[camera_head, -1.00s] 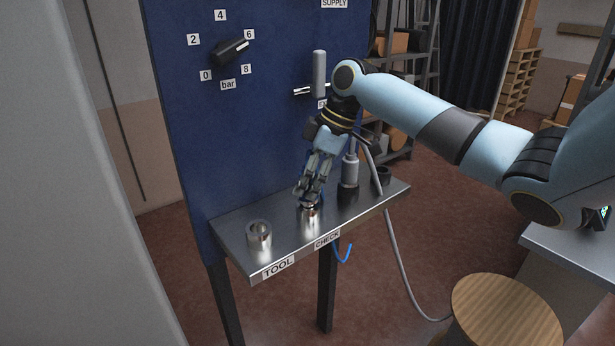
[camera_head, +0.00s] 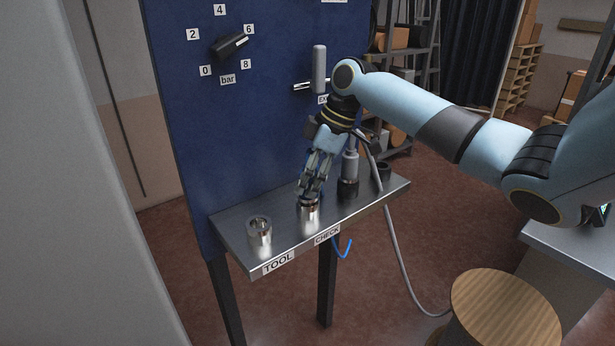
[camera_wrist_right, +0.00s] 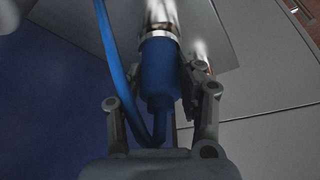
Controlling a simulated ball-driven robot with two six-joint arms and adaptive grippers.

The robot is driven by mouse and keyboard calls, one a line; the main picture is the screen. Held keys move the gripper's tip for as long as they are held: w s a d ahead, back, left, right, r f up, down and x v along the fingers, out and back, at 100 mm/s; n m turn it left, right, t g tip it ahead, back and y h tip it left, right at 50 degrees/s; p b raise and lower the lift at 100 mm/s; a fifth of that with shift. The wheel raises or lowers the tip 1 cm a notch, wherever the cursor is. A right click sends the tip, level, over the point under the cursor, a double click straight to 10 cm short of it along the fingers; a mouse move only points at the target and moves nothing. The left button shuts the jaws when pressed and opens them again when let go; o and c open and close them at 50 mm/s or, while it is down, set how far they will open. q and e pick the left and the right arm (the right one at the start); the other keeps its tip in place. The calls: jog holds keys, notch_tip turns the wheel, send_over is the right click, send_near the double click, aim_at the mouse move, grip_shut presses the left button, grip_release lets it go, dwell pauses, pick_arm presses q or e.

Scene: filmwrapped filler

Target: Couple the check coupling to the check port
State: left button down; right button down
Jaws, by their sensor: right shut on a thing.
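The check port (camera_head: 308,212) is a metal cylinder on the steel shelf behind the CHECK label. My right gripper (camera_head: 308,190) is right above it, fingers pointing down. In the right wrist view my right gripper (camera_wrist_right: 160,105) is shut on the check coupling (camera_wrist_right: 160,72), a blue body with a silver collar and a blue hose. The collar is in line with a bright metal cylinder beyond it. I cannot tell whether it is fully seated. In the head view the fingers mostly hide the coupling. My left gripper is out of view.
The tool port (camera_head: 260,231) stands open on the shelf (camera_head: 283,232) to the left. A grey tool with a hose (camera_head: 348,172) stands right of my gripper, near a dark holder (camera_head: 383,173). The blue panel (camera_head: 200,130) rises behind.

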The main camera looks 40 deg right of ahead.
dwell(0.3)
jog(key=c, duration=0.8)
grip_release()
jog(key=shift+f, duration=0.1)
jog(key=shift+o, duration=0.2)
jog(key=v, duration=1.2)
